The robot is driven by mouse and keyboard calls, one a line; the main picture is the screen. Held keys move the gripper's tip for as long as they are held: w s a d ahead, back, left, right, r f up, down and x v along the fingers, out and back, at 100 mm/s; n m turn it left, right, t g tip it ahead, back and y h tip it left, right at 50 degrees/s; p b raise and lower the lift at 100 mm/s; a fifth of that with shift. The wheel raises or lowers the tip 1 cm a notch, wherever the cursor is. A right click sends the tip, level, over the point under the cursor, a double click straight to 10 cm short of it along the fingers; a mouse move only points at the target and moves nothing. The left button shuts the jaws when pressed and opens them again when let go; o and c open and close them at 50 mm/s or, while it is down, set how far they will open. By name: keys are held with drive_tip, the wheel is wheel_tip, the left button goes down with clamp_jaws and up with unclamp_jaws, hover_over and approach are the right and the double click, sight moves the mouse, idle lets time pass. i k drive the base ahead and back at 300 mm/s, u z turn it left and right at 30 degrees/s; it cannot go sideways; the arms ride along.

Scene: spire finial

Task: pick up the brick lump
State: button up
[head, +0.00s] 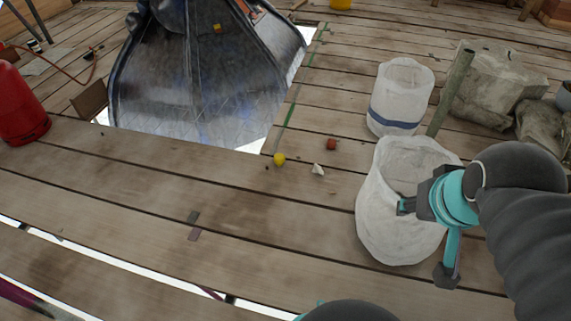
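A small reddish-brown lump (331,144), which looks like the brick lump, lies on the wooden planks near the middle of the view. My gripper (403,206) is to its right and nearer to me, over or in front of the open white sack (378,222). The gripper is apart from the lump. The fingers are small and dark here, and I cannot tell whether they are open or shut.
A yellow ball-like thing (279,159) and a pale shard (318,169) lie near the lump. A white bucket-like sack with a blue band (393,124) stands behind right. A red cylinder (20,110) is at left. White gaps show between some planks.

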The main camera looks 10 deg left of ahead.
sight(331, 143)
drive_tip(key=z, duration=0.45)
drive_tip(key=k, duration=0.2)
drive_tip(key=u, duration=2.2)
drive_tip(key=i, duration=1.4)
drive_tip(key=z, duration=0.75)
drive_tip(key=i, duration=0.65)
drive_tip(key=z, duration=0.7)
